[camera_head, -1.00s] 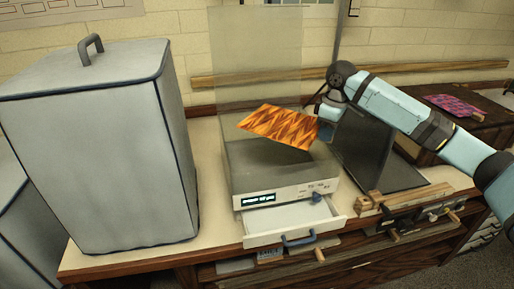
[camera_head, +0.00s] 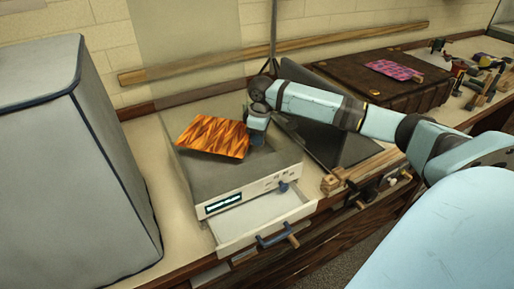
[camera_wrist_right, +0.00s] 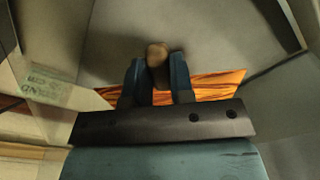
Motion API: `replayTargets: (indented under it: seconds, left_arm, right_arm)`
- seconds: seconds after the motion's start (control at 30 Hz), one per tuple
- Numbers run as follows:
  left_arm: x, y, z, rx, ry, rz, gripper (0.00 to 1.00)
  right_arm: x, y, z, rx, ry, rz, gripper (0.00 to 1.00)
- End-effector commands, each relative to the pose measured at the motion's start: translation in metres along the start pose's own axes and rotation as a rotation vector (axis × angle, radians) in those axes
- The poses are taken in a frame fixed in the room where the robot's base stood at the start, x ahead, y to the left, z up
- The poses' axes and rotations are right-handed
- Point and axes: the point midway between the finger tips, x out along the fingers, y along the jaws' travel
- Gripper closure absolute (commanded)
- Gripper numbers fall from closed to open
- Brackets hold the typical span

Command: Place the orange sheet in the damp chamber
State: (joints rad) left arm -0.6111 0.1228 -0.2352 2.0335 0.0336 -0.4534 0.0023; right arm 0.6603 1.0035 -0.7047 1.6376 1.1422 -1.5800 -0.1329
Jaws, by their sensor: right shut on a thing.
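The orange sheet (camera_head: 212,137) has a dark zigzag pattern. It hangs, slightly tilted, over the grey box with a small display (camera_head: 232,186). My right gripper (camera_head: 257,123) is at the sheet's right edge. In the right wrist view my right gripper (camera_wrist_right: 157,80) is shut on a brown rounded tab by the sheet (camera_wrist_right: 215,86). The grey box seems open at the top, with a clear panel (camera_head: 185,45) upright behind it; I cannot tell for sure that it is the damp chamber. My left gripper is not in view.
A white drawer (camera_head: 262,224) sticks out at the box's front. A dark tilted panel (camera_head: 350,150) stands right of the box. A pink patterned sheet (camera_head: 395,69) lies on a brown case (camera_head: 385,92) further right.

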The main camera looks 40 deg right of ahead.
Motion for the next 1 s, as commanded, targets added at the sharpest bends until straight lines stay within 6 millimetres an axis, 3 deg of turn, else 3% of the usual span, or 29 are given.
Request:
replayTargets:
  seconds: [0.27,0.6,0.97,1.0]
  left_arm:
    - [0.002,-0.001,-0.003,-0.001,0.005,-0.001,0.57]
    - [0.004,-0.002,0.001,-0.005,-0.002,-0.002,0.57]
    - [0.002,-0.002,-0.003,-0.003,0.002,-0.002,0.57]
    - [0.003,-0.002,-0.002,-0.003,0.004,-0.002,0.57]
  right_arm:
    - [0.024,0.000,0.001,0.000,-0.001,0.000,1.00]
    - [0.074,0.000,0.004,0.000,0.000,0.000,1.00]
    - [0.077,-0.001,0.004,0.000,0.000,0.000,1.00]
    - [0.077,0.000,0.004,0.000,0.000,0.000,0.69]
